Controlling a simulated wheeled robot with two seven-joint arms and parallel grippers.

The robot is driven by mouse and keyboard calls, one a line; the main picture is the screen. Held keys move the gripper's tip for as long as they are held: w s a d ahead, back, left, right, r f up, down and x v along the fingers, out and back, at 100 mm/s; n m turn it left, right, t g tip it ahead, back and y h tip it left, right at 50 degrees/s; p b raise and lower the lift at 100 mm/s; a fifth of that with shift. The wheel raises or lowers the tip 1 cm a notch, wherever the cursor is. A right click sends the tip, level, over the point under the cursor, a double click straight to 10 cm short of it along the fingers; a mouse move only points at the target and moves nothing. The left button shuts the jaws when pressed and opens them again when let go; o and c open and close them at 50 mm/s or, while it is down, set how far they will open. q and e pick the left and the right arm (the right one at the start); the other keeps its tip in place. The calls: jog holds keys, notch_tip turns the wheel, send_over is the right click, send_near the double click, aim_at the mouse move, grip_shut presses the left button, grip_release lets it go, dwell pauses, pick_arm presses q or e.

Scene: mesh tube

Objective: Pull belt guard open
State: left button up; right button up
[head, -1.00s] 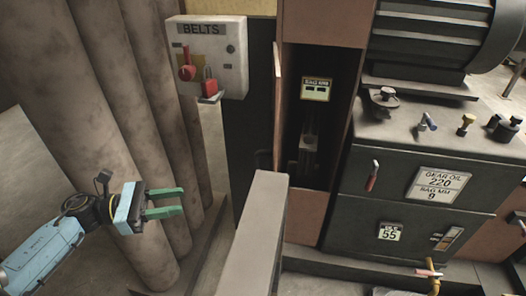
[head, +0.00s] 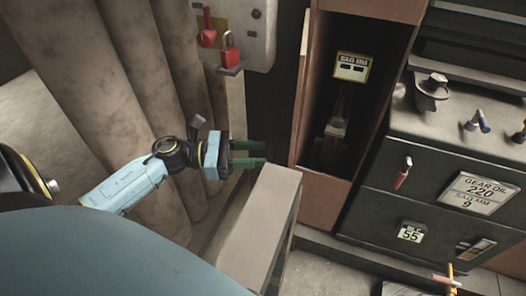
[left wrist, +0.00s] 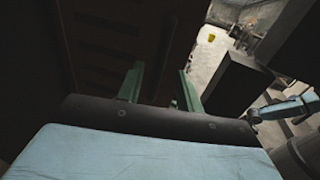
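The belt housing is a tall orange-brown frame (head: 326,203) around a dark, open-fronted recess, with a narrow upright panel edge (head: 301,90) at its left side. I take that panel for the belt guard, seen nearly edge-on, but cannot be sure. My left gripper (head: 266,153) is open and empty, its green fingers pointing right towards the housing's lower left edge, apart from it as far as I can see. In the left wrist view the fingers (left wrist: 160,82) are spread before a dark reddish-brown surface (left wrist: 130,35). My right gripper does not show clearly.
A grey beam-like block (head: 258,225) stands just below the left gripper. Thick pipes (head: 110,70) rise at the left. A control box (head: 262,45) with a red padlock (head: 231,55) is above. A dark cabinet (head: 375,210) with labels stands right of the housing.

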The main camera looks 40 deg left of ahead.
pick_arm(q)
jog(key=shift+x, duration=1.05)
grip_shut()
